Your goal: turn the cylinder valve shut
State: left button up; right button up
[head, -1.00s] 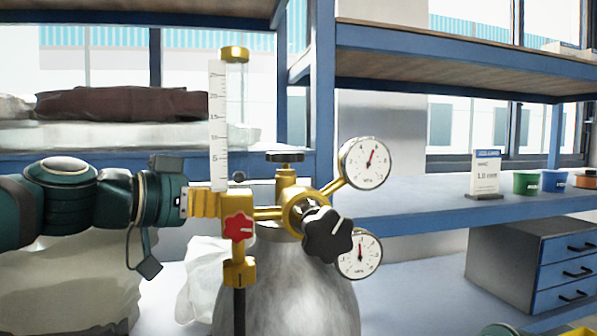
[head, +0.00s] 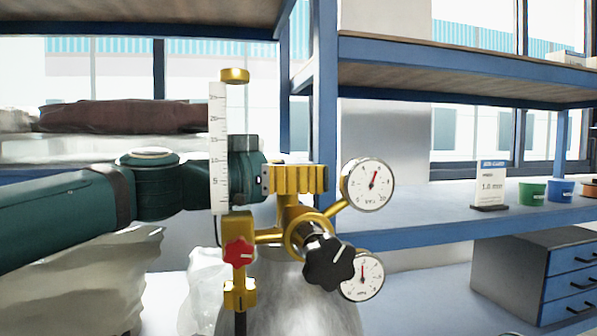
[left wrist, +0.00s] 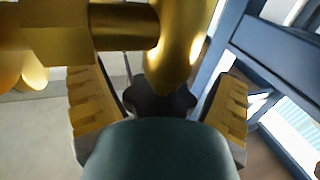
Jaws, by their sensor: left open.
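The gas cylinder (head: 295,300) stands at the centre of the head view with a brass valve on top. The valve's dark lobed handwheel (left wrist: 160,103) shows in the left wrist view, partly behind brass and my gripper body. In the head view my gripper's near finger hides it. My left gripper (head: 300,179) reaches in from the left at the valve top. It is open, with its ribbed fingers on both sides of the handwheel; contact is not visible. My right gripper is out of view.
Close by are two gauges (head: 368,184), a black lobed regulator knob (head: 328,262), a red knob (head: 238,252) and a flow tube with a white scale (head: 218,150). Blue shelving (head: 450,225) stands behind, bearing a small sign (head: 491,186) and cups (head: 532,193).

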pick_arm(q)
jog(key=c, duration=1.2)
jog(key=shift+c, duration=0.2)
